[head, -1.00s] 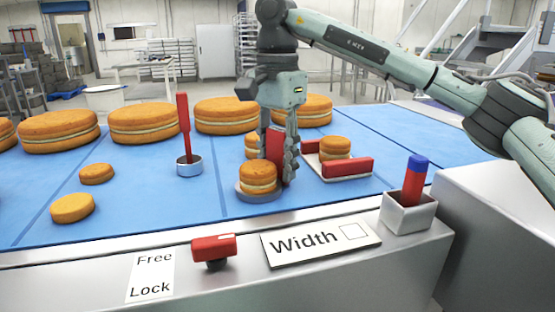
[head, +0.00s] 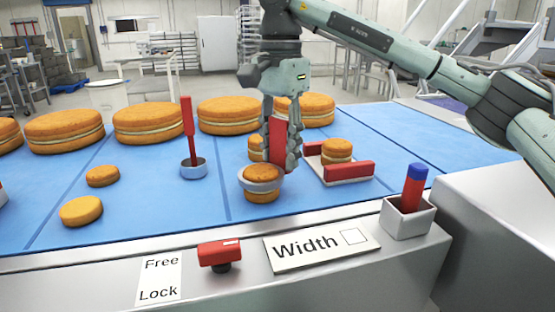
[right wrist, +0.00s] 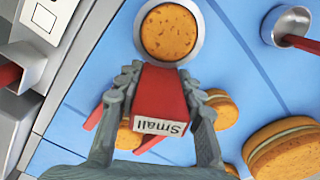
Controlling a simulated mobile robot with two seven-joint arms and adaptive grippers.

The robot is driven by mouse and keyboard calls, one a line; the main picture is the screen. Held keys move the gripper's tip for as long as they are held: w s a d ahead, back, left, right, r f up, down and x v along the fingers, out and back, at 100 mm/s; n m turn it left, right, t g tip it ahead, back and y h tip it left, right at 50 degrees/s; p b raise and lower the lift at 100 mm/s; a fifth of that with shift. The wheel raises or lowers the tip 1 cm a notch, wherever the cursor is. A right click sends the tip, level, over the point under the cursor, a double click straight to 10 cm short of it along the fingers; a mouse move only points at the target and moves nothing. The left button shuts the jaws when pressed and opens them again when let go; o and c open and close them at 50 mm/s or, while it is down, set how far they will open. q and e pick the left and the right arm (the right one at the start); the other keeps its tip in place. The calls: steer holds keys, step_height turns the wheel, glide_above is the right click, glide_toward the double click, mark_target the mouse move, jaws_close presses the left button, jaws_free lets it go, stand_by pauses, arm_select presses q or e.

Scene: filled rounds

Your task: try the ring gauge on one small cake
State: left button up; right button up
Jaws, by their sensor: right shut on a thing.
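The small filled cake (head: 262,197) stands upright on the blue belt, left of my right gripper. The metal ring of the small gauge (head: 262,187) sits around its upper part, with the cake's orange top inside and its lower layer showing below. My right gripper (head: 281,165) is shut on the gauge's red handle. In the right wrist view the handle reads "Small" (right wrist: 160,126), and the ring (right wrist: 138,32) encircles the cake top (right wrist: 168,32) with a thin dark gap. A second ring gauge (head: 193,170) with an upright red handle stands to the left. My left gripper is not in view.
A white tray (head: 346,181) with red blocks holds another small cake (head: 337,149) at right. Single rounds (head: 81,211) lie left; large cakes (head: 148,122) line the back. In front are a red knob (head: 219,254), a Width sign (head: 318,247) and a marker cup (head: 408,219).

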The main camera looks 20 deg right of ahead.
mark_target(281, 118)
steer(key=shift+r+p, duration=0.7)
steer(key=shift+r, duration=2.75)
